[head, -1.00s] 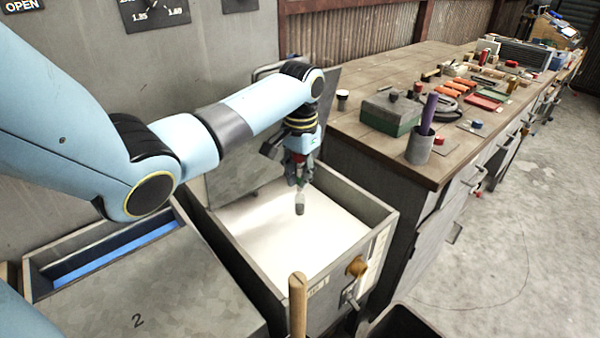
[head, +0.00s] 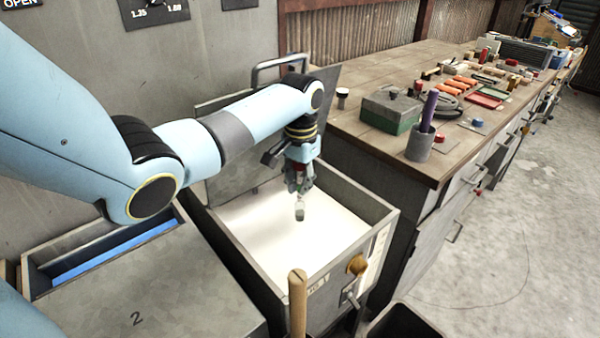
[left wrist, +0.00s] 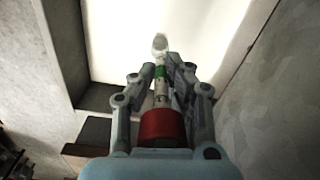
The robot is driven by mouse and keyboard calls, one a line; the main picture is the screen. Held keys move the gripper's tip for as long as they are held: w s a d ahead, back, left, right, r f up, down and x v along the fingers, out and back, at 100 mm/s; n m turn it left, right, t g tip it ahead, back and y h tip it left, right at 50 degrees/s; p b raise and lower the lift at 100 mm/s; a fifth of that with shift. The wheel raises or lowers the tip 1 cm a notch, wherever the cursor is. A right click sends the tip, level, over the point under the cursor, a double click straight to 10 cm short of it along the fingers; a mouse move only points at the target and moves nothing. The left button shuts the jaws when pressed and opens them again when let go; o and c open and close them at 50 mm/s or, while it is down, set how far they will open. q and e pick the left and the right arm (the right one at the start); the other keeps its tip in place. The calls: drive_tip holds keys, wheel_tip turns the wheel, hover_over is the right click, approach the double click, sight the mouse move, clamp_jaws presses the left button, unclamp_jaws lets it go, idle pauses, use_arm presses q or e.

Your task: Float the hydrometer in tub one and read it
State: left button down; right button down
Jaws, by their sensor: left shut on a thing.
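My left gripper (head: 299,186) is over the open tub one (head: 361,268), which holds white liquid (head: 270,235). The gripper is shut on the hydrometer (head: 299,211), whose rounded grey bulb hangs below the fingers. In the left wrist view my left gripper (left wrist: 162,95) has a finger on each side of the hydrometer (left wrist: 161,72), which shows a pale stem with a green band and a whitish bulb. A red part shows at its near end. I cannot tell whether the bulb touches the liquid. My right gripper is not in view.
A grey lid (head: 245,150) with a bar handle stands raised behind the tub. A closed lid marked 2 (head: 175,290) lies left. A wooden handle (head: 298,300) rises in front. The workbench (head: 375,145) on the right holds a green box (head: 391,112) and tools.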

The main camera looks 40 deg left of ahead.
sight(300, 200)
use_arm(q)
drive_tip(key=shift+f+b, duration=1.65)
drive_tip(key=shift+f, duration=1.25)
wheel_tip(300, 200, down, 9)
drive_tip(key=b, duration=0.6)
drive_tip(key=shift+f, duration=0.2)
drive_tip(key=shift+c, duration=1.5)
unclamp_jaws()
wheel_tip(300, 200, up, 9)
drive_tip(key=p, duration=0.9)
